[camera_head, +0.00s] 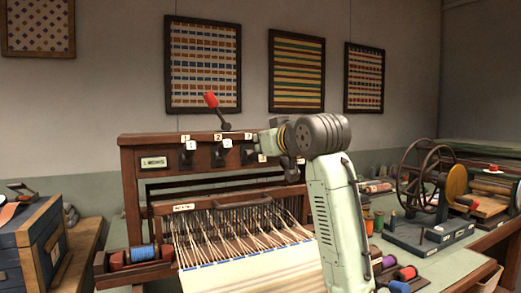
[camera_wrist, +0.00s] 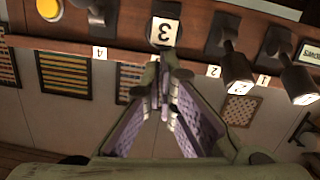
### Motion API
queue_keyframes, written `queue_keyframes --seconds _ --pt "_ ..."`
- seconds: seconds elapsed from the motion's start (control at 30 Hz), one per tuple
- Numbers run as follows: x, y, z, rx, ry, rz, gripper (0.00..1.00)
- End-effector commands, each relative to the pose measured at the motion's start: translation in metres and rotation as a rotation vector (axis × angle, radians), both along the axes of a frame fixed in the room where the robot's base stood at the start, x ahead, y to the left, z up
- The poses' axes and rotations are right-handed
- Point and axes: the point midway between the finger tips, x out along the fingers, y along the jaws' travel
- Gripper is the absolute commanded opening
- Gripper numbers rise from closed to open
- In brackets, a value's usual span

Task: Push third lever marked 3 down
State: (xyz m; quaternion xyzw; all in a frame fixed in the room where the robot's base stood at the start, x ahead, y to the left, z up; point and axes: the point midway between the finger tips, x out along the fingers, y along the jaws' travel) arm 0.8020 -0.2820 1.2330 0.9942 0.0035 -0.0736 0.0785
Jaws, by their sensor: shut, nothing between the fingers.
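In the wrist view, which shows the panel upside down, my gripper (camera_wrist: 163,78) is shut and empty. Its tips are close to the white number plate of the lever marked 3 (camera_wrist: 163,32); I cannot tell whether they touch. This plate sits on a dark mount on the wooden panel. The black levers marked 2 (camera_wrist: 238,86) and 1 (camera_wrist: 299,86) jut out beside it, with number plates on their ends. In the head view, levers 1 (camera_head: 190,145) and 2 (camera_head: 226,144) show, while my arm partly covers the area around lever 3.
The wooden loom (camera_head: 130,150) carries the panel, with pale threads and cloth below. A red-knobbed lever (camera_head: 211,100) stands on top. A yellow button (camera_wrist: 48,8) and a label marked 4 (camera_wrist: 100,53) are beside lever 3. A spinning wheel (camera_head: 425,175) stands at right.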

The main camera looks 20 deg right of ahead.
Motion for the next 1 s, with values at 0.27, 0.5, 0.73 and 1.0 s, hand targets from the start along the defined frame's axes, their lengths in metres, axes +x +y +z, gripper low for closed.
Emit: queue_keyframes --seconds 0.27,0.5,0.73,1.0 --pt "-0.005 0.0 -0.032 0.012 -0.234 0.003 0.0" --pt "-0.007 0.0 -0.038 0.012 -0.334 0.001 0.0" --pt "-0.007 0.0 -0.044 0.012 -0.331 0.0 0.0" --pt "-0.007 0.0 -0.045 0.012 -0.33 0.001 0.0"
